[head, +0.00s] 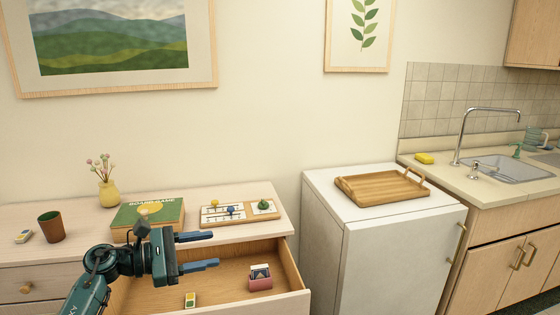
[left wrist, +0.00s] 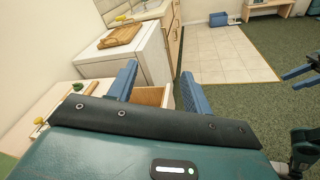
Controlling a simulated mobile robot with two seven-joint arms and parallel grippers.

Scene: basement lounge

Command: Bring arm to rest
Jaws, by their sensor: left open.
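My left gripper (head: 215,250) is open, with its two blue fingers apart and nothing between them. In the head view it is above the open drawer (head: 222,285) of the pale wooden dresser, with its fingers pointing right. In the left wrist view the open fingers (left wrist: 161,88) frame the floor and part of the drawer. A pink box with cards (head: 260,278) and a small yellow-and-white item (head: 190,299) lie in the drawer. At the right edge of the left wrist view, part of my right arm and gripper (left wrist: 300,77) shows, cut off.
On the dresser top are a board game box (head: 172,215), a game board (head: 222,214), a vase (head: 108,192) and a brown cup (head: 51,227). A wooden tray (head: 380,187) sits on the white fridge (head: 325,190). Open floor (left wrist: 232,105) lies beyond.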

